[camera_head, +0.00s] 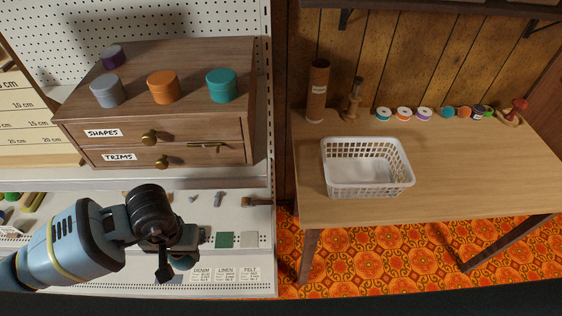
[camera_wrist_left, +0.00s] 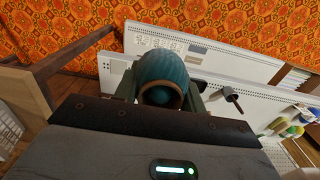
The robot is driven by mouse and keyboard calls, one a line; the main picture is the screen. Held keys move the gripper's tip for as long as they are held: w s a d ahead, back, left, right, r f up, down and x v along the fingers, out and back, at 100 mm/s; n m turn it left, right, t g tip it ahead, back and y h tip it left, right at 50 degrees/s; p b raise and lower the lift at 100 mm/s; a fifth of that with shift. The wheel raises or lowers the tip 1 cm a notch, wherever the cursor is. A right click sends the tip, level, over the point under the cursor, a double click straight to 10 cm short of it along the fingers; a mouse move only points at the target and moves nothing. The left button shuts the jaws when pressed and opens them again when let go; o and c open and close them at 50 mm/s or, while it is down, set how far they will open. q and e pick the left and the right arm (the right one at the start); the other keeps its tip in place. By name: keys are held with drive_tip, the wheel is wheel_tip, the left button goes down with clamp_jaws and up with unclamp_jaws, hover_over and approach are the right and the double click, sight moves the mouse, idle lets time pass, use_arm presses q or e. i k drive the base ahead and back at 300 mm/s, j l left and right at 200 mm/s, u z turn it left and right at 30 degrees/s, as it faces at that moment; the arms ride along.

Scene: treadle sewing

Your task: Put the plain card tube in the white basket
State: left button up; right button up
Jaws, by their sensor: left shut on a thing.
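The white basket (camera_head: 367,189) stands on the wooden table at right and looks empty. Part of it shows at the left edge of the left wrist view (camera_wrist_left: 8,130). A tall brown tube (camera_head: 317,103) with a pale label stands upright behind the basket's left side. I cannot tell whether it is the plain card tube. My left gripper (camera_head: 178,262) is over the lower white shelf at left, well away from the basket. It is shut on a teal rounded thing (camera_wrist_left: 163,68) with a brown ring-shaped end, seen in the left wrist view. My right gripper is not in view.
A wooden drawer cabinet (camera_head: 200,118) with several round tins on top stands above the lower shelf. A wooden spindle (camera_head: 353,99) and several thread spools (camera_head: 403,113) line the back of the table (camera_head: 470,175). Table space right of the basket is clear.

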sight(359, 178)
drive_tip(key=l+z, duration=0.15)
drive_tip(key=l, duration=0.5)
drive_tip(key=i+l+z, duration=0.15)
drive_tip(key=l, duration=0.45)
drive_tip(key=l+z, duration=0.1)
drive_tip(key=l, duration=0.55)
